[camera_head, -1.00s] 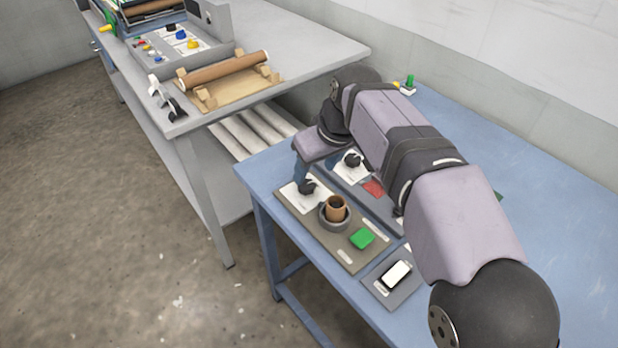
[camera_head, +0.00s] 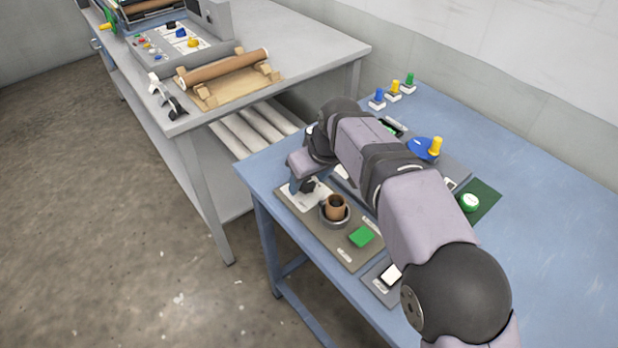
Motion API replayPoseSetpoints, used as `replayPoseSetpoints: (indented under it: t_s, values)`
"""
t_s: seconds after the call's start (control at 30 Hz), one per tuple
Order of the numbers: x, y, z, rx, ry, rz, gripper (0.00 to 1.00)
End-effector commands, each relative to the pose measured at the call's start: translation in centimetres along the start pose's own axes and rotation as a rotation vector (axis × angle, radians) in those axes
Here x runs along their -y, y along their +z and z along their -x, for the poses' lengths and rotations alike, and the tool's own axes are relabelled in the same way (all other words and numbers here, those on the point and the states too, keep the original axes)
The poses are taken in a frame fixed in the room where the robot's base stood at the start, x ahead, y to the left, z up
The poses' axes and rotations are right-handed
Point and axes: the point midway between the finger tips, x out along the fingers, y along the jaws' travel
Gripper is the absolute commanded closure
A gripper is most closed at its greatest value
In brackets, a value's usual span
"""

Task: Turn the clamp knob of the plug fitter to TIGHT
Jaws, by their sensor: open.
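The board nearest the table's front left edge (camera_head: 352,256) looks like the plug fitter. It carries a white dial plate (camera_head: 301,201) with a small black knob (camera_head: 309,186), a brown tube (camera_head: 336,206) standing in a grey ring (camera_head: 333,221), and a green pad (camera_head: 361,237). I cannot read the dial marks or the knob's setting. My gripper (camera_head: 300,187) points down at the black knob, close to it or around it. The fingers are small and partly hidden, so contact cannot be told. My gripper is open.
My arm hides much of the board behind. A grey bench (camera_head: 310,42) with a brown roll (camera_head: 222,69) stands left.

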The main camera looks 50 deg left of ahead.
Motion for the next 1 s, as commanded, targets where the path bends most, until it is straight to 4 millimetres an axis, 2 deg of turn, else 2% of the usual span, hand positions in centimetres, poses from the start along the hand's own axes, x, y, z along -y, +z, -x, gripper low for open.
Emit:
replayPoseSetpoints:
  t_s: [0.17,0.33,0.67,1.0]
  values:
    - [0.01,-0.01,-0.01,0.000,0.000,0.000,0.49]
    - [0.01,0.00,0.00,0.000,0.000,0.000,0.90]
    - [0.07,-0.01,0.09,0.001,0.009,-0.021,0.90]
    - [0.35,-0.10,0.23,0.002,0.076,-0.182,0.90]
